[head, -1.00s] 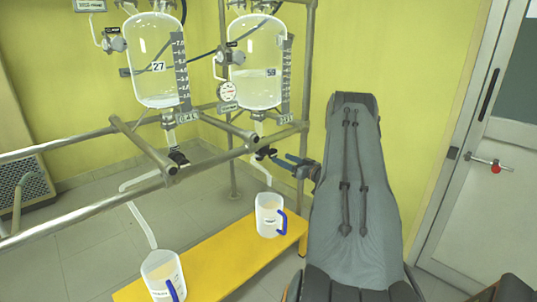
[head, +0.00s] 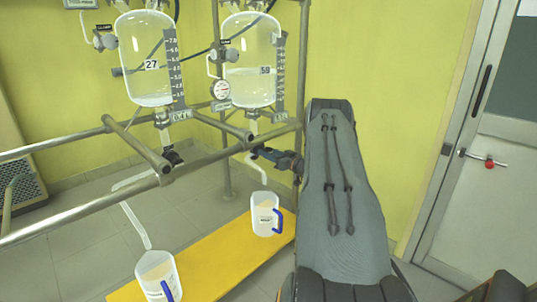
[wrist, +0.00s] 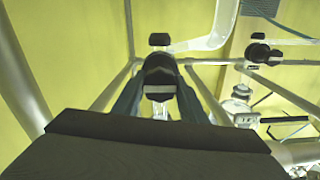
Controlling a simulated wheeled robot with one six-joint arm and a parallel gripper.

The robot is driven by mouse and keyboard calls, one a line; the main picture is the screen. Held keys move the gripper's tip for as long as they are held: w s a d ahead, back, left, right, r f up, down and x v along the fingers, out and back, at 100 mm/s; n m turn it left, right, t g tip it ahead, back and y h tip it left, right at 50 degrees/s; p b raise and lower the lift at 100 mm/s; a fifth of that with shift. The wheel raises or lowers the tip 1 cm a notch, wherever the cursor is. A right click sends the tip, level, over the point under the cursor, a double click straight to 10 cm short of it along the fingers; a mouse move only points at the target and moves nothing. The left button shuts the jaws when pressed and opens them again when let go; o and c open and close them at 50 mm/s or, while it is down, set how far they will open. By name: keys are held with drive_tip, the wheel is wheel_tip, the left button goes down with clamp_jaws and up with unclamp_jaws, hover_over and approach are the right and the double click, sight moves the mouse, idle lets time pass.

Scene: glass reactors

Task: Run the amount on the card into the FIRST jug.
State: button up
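Two glass reactors hang on a pipe frame: the left reactor (head: 146,82) marked 27 and the right reactor (head: 250,88) marked 59. Each holds pale liquid low down. The left reactor's black outlet valve (head: 172,157) has a tube leading to the left jug (head: 157,272). The right jug (head: 263,222) stands under the right reactor's outlet. Both jugs have blue handles; their labels are too small to read. My gripper (head: 262,153) is at the right reactor's outlet valve. In the wrist view its fingers lie either side of a black handle (wrist: 160,72); contact is unclear.
The jugs stand on a yellow bench (head: 215,257). Steel rails (head: 75,210) cross in front of the reactors. A door (head: 490,190) is at the right. A white sheet (head: 531,7), its text unreadable, shows at top right.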

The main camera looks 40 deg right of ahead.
drive_tip(key=c, duration=0.5)
drive_tip(key=n, duration=0.6)
drive_tip(key=shift+b, duration=0.35)
drive_tip(key=n, duration=0.4)
drive_tip(key=shift+n, duration=0.4)
drive_tip(key=shift+n+b, duration=0.4)
drive_tip(key=shift+n, duration=1.5)
drive_tip(key=o, duration=1.1)
